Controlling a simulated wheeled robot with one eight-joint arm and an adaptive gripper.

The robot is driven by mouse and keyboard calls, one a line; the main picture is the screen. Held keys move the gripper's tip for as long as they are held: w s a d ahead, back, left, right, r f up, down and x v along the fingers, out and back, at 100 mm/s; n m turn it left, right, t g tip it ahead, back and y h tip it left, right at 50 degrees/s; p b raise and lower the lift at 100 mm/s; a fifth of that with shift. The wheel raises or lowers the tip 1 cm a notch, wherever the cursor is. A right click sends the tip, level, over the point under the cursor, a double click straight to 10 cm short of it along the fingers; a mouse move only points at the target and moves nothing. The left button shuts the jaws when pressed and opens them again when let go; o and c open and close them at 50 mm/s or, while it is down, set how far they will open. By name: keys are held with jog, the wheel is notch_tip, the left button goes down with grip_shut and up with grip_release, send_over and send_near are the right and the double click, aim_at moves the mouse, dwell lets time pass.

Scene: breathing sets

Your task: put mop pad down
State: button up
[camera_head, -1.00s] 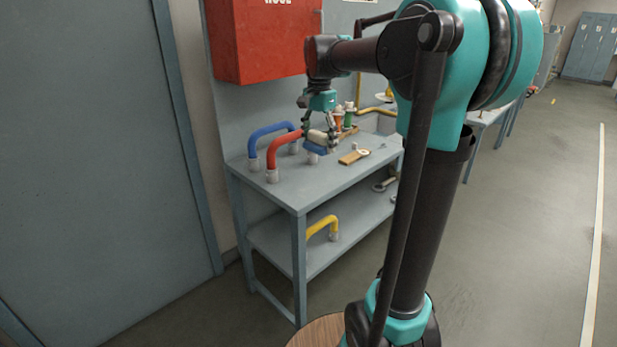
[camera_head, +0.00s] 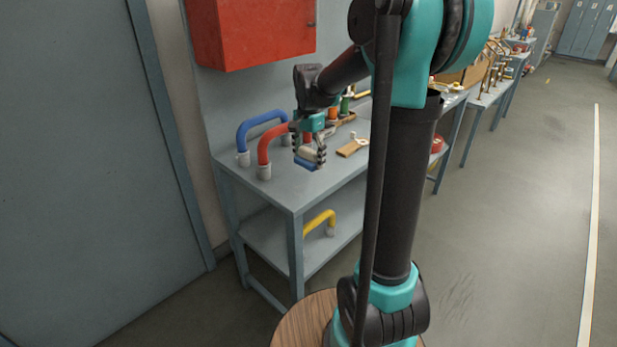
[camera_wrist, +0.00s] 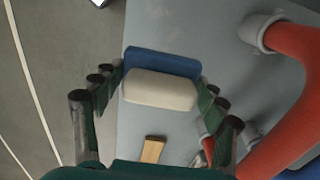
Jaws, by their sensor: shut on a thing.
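The mop pad shows in the wrist view as a cream pad (camera_wrist: 160,90) with a blue part (camera_wrist: 162,62) along its far side. My gripper (camera_wrist: 158,88) is shut on it, with a finger at each end. In the head view my gripper (camera_head: 309,153) holds the pad, its blue part (camera_head: 305,164) lowest, over the front of the grey table's top (camera_head: 290,190). I cannot tell whether the pad touches the tabletop.
A red bent hose (camera_head: 265,150) stands close beside my gripper, with a blue one (camera_head: 255,127) behind it. A wooden piece (camera_head: 352,148) lies to the right. A yellow hose (camera_head: 318,221) is on the lower shelf. A red box (camera_head: 255,35) hangs above.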

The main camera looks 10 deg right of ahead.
aim_at(309, 149)
jog(key=shift+f, duration=3.7)
jog(key=shift+f, duration=0.15)
jog(key=o, duration=1.3)
notch_tip(309, 149, up, 11)
jog(key=shift+r, duration=0.45)
jog(key=shift+s, duration=0.15)
jog(key=s+d+f+n+t, duration=0.1)
jog(key=s+f+n, duration=0.2)
jog(key=s+f, duration=0.2)
jog(key=s+d+f+n+t, duration=0.1)
jog(key=s+f+n, duration=0.3)
jog(key=s, duration=0.5)
jog(key=s+d+f+n+t, duration=0.2)
jog(key=s+f+n, duration=0.1)
jog(key=s+f, duration=0.4)
jog(key=shift+s+f+n, duration=0.4)
